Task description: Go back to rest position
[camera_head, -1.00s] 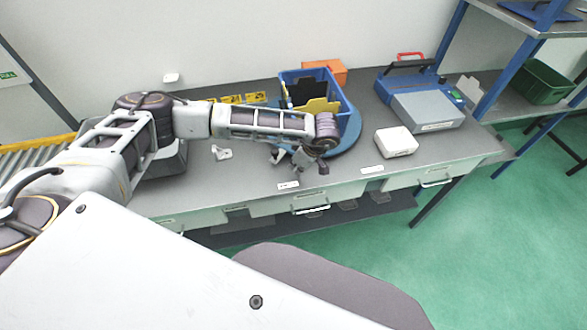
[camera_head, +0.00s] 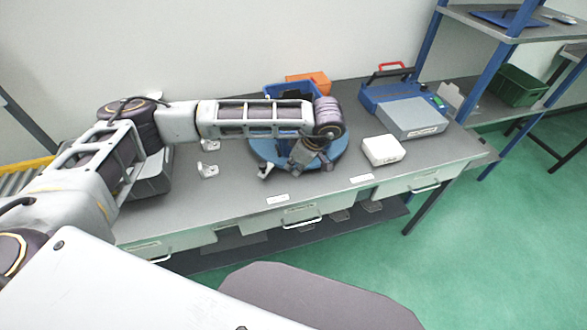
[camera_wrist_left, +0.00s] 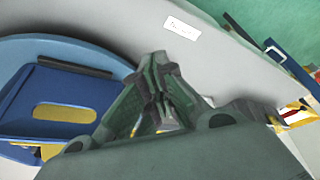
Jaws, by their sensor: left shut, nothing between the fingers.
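My left gripper (camera_head: 299,163) hangs from the end of my left arm, over the table near the round blue base (camera_head: 340,152) of the blue bin. In the left wrist view its fingers (camera_wrist_left: 160,75) are brought together with nothing between them. The blue bin (camera_head: 277,90) stands behind my forearm, which hides much of it; it also shows at the left of the wrist view (camera_wrist_left: 62,85). My right gripper is not in view.
White castings (camera_head: 208,170) lie on the grey table (camera_head: 235,192) to the left. A white box (camera_head: 383,150) and a blue-grey case (camera_head: 410,117) stand to the right, an orange box (camera_head: 312,82) behind. A blue-framed shelf with a green crate (camera_head: 517,86) is at far right.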

